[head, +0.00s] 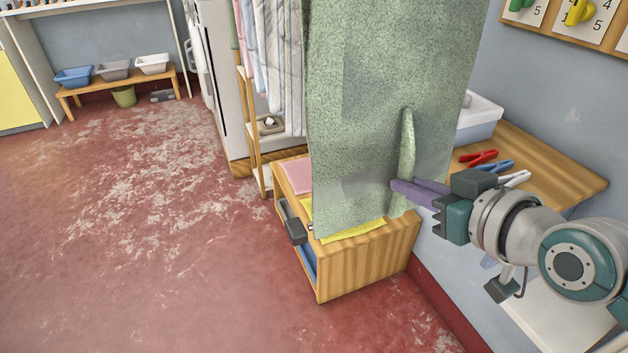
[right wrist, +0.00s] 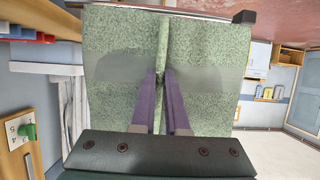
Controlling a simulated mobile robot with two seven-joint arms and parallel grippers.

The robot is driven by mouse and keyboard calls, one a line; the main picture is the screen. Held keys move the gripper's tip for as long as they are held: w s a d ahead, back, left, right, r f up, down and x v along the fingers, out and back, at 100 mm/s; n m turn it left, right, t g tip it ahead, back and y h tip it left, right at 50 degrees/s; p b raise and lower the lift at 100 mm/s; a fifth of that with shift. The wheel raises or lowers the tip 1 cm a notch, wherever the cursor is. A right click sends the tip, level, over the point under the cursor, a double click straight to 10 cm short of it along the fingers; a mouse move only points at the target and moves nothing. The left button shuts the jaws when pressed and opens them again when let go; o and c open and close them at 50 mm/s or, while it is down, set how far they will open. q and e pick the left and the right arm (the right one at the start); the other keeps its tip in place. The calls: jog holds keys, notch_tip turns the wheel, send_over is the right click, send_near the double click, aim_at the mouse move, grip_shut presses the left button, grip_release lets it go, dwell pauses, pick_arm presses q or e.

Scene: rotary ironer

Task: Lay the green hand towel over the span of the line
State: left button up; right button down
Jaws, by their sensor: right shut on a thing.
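The green hand towel (head: 365,90) hangs as a broad speckled sheet in the middle of the head view, from above the top edge down to a low bench. My right gripper (head: 403,190) comes in from the right and is shut on a raised vertical fold of it. In the right wrist view the purple fingers (right wrist: 161,80) pinch this fold, and the towel (right wrist: 205,45) spreads to both sides. The line is not visible in either view. My left gripper cannot be made out.
A wooden bench (head: 370,262) with pink and yellow cloths stands under the towel. Pegs (head: 487,165) lie on a wooden shelf (head: 560,170) at right, by a white tub (head: 480,117). Striped cloths (head: 283,60) hang behind. The floor at left is clear.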

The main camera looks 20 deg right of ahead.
jog(key=s+p, duration=0.2)
jog(key=s, duration=0.5)
jog(key=shift+d+p, duration=0.3)
jog(key=shift+p, duration=0.05)
